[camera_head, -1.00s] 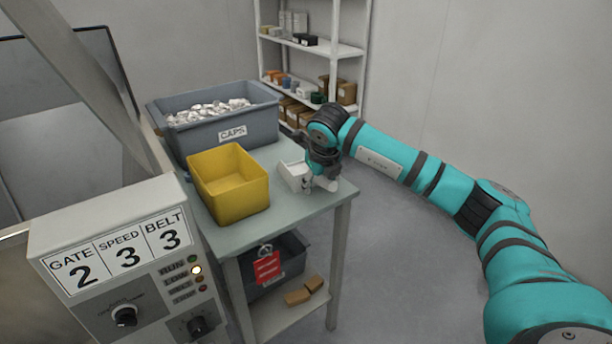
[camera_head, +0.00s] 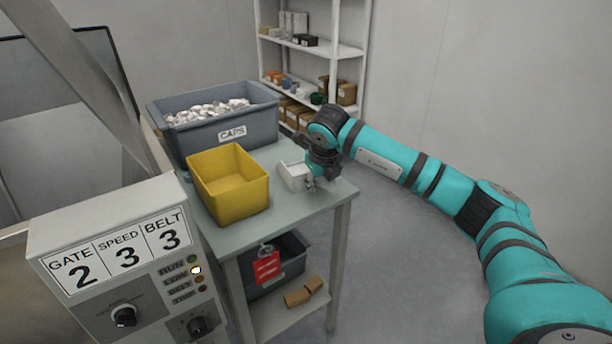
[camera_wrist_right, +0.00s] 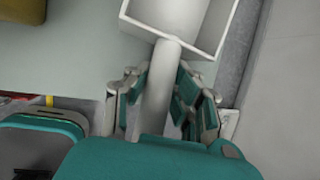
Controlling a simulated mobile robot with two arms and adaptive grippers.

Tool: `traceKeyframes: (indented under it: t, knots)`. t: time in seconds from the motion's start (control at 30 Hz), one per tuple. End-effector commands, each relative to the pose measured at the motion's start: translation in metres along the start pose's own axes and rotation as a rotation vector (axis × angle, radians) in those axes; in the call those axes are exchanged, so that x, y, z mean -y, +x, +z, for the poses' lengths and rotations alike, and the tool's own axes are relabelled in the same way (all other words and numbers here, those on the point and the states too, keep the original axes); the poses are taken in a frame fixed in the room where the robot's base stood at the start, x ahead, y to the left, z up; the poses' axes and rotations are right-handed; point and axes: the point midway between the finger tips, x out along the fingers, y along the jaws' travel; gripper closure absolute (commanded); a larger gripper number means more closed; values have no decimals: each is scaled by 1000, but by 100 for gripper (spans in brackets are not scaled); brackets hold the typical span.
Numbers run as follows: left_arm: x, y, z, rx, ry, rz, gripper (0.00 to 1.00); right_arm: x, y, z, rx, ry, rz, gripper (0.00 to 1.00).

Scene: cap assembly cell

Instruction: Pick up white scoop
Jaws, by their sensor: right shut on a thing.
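The white scoop (camera_head: 293,176) is on the grey-green table (camera_head: 290,212), right of the yellow bin. It has a box-shaped head and a round handle. In the right wrist view the scoop's head (camera_wrist_right: 186,18) is at the top and its handle (camera_wrist_right: 160,85) runs down between the fingers. My right gripper (camera_head: 318,182) is at the handle, near the table's right edge. In the right wrist view its fingers (camera_wrist_right: 160,100) are closed around the handle. Whether the scoop still touches the table is hard to tell. My left gripper is not in view.
A yellow bin (camera_head: 230,205) stands left of the scoop. A grey CAPS bin (camera_head: 255,122) with many white caps is behind it. A control panel (camera_head: 75,235) is at front left. Shelves (camera_head: 345,50) stand at the back. Open floor lies right of the table.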

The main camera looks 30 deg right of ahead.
Motion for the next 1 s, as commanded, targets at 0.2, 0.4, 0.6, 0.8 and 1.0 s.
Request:
traceKeyframes:
  t: [0.2,0.4,0.6,0.8,1.0]
  knots:
    - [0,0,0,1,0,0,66,0,0,0,-1,-1,1,100]
    - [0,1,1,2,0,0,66,0,0,0,0,-1,1,100]
    - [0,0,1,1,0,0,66,0,-1,0,-1,-1,2,100]
    - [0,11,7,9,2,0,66,2,-11,5,2,-1,2,100]
    - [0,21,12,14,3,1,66,8,-41,18,4,1,1,100]
